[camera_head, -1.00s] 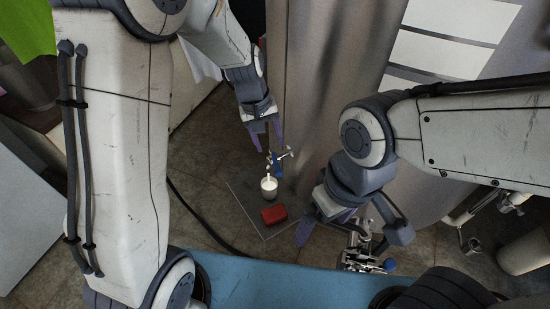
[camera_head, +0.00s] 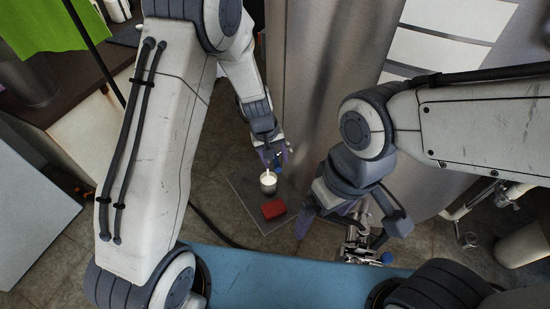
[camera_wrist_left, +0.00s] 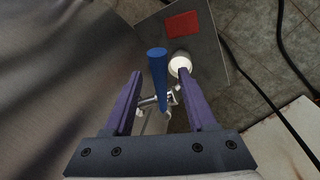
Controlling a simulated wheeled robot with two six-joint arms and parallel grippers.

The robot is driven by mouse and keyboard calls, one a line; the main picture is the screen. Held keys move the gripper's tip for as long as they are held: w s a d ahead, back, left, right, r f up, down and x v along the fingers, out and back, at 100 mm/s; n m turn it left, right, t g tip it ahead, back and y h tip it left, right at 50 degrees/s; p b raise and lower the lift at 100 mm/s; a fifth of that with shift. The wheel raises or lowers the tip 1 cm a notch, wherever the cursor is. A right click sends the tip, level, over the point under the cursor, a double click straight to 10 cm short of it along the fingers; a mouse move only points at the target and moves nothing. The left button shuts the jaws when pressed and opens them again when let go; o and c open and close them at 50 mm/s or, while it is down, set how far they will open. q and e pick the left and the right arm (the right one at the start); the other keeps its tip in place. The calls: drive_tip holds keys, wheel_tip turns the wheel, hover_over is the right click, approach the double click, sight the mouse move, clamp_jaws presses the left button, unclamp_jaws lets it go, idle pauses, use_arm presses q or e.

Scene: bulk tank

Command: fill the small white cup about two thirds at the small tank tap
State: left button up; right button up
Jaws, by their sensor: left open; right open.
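The small white cup (camera_head: 268,187) stands upright on a grey plate below the small tank tap (camera_head: 278,165). A white stream runs into it, and white liquid shows near its rim. In the left wrist view, the white-filled cup (camera_wrist_left: 180,66) lies just beyond the tap. My left gripper (camera_head: 275,157) is open at the tap. Its two purple fingers stand either side of the tap's blue lever (camera_wrist_left: 157,72) and metal body, holding nothing visibly. My right gripper (camera_head: 328,224) is open, right of the cup and near a larger metal valve; its fingers are partly hidden.
The steel tank (camera_head: 315,90) rises right behind the tap. A larger metal valve (camera_head: 356,246) with a blue end sits at lower right. A dark hose lies on the floor.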

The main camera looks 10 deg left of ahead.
use_arm(q)
drive_tip(key=shift+c, duration=0.4)
clamp_jaws()
idle(0.9)
